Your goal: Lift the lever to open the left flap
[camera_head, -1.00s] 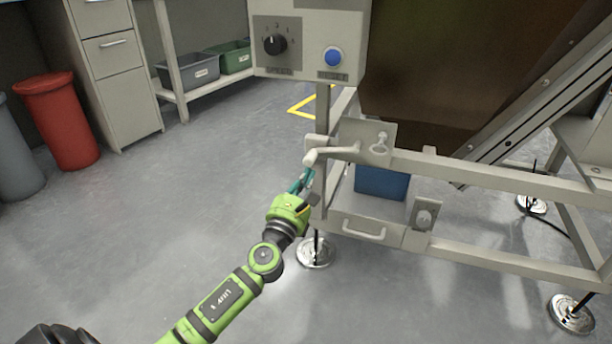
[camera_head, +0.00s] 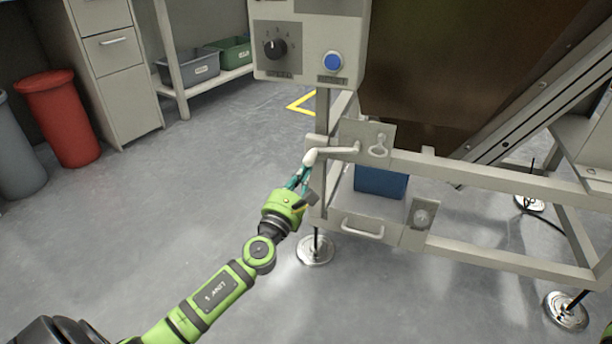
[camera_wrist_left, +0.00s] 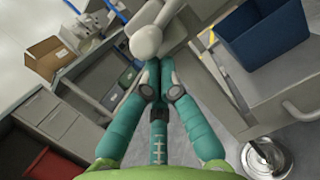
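The lever (camera_head: 336,153) is a pale cranked handle on a plate at the frame's upper left corner in the head view. It points left and ends in a rounded knob. My left gripper (camera_head: 303,174) reaches up to this knob from below left. I cannot make out the left flap for certain. My right gripper is not in view.
A control box with a dial and blue button (camera_head: 332,61) hangs above the lever. A blue bin (camera_head: 381,182) and a lower drawer handle (camera_head: 362,228) are close by. A metal foot (camera_head: 315,249) stands below. The floor to the left is clear up to the red bin (camera_head: 62,118).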

